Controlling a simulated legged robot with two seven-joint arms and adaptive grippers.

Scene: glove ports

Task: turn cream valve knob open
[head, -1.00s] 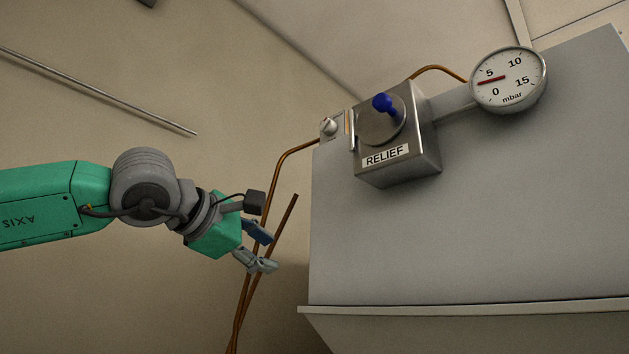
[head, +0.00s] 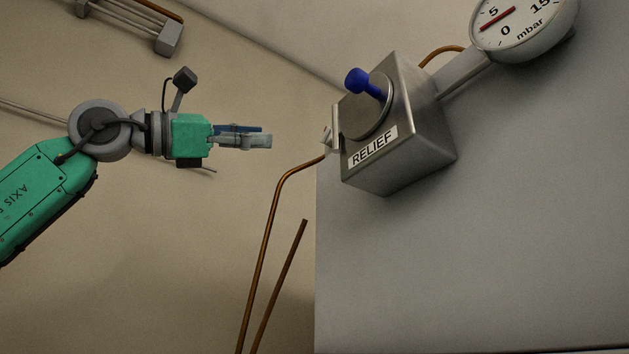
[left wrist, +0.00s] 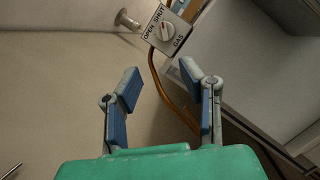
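The cream valve knob (left wrist: 166,31) shows in the left wrist view on a pale plate marked OPEN, SHUT and GAS. A short red mark is on its face; I cannot tell its exact setting. In the head view the valve (head: 328,139) is seen edge-on at the panel's left edge, partly hidden by the RELIEF box. My left gripper (head: 267,137) is left of the valve, apart from it, pointing right. In the left wrist view its two blue-padded fingers (left wrist: 160,72) are spread and empty, with the knob beyond them. My right gripper is not in view.
A steel RELIEF box (head: 405,140) with a blue lever (head: 365,83) stands out just right of the valve. A pressure gauge (head: 520,22) is at upper right. A copper pipe (head: 268,235) runs below the valve. The space between gripper and valve looks clear.

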